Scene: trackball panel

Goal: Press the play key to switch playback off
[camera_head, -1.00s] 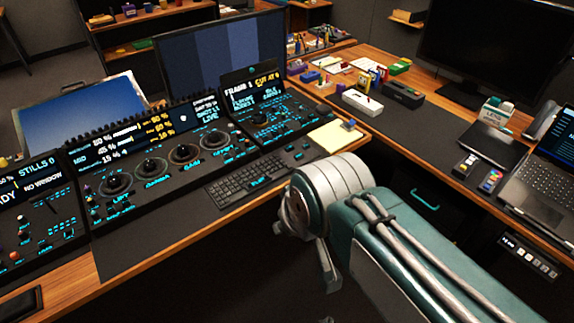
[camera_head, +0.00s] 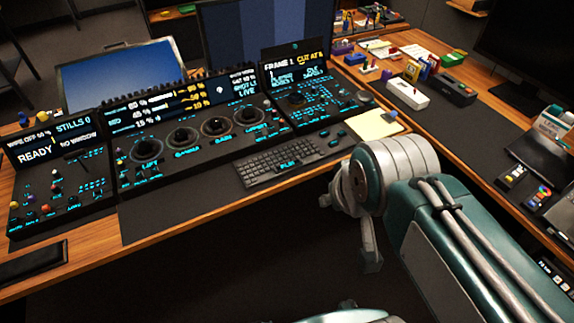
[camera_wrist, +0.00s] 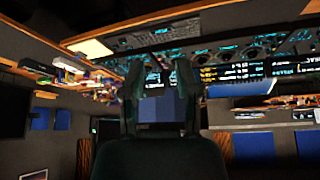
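A cyan label that seems to read PLAY (camera_head: 288,163) is lit at the front edge of the dark keyboard (camera_head: 262,168), in front of the console. The key's own outline is too small to make out. My gripper (camera_wrist: 164,68) shows in the wrist view as two dark fingers with a gap between them, empty. The console (camera_wrist: 230,70) appears upside down beyond the fingers, which are apart from it.
The grading console (camera_head: 190,135) with several trackballs and lit screens stands behind the keyboard. A yellow notepad (camera_head: 372,126) lies right of the keyboard, near my arm. A white box (camera_head: 407,93) and small items sit farther right. A dark flat pad (camera_head: 32,262) lies front left.

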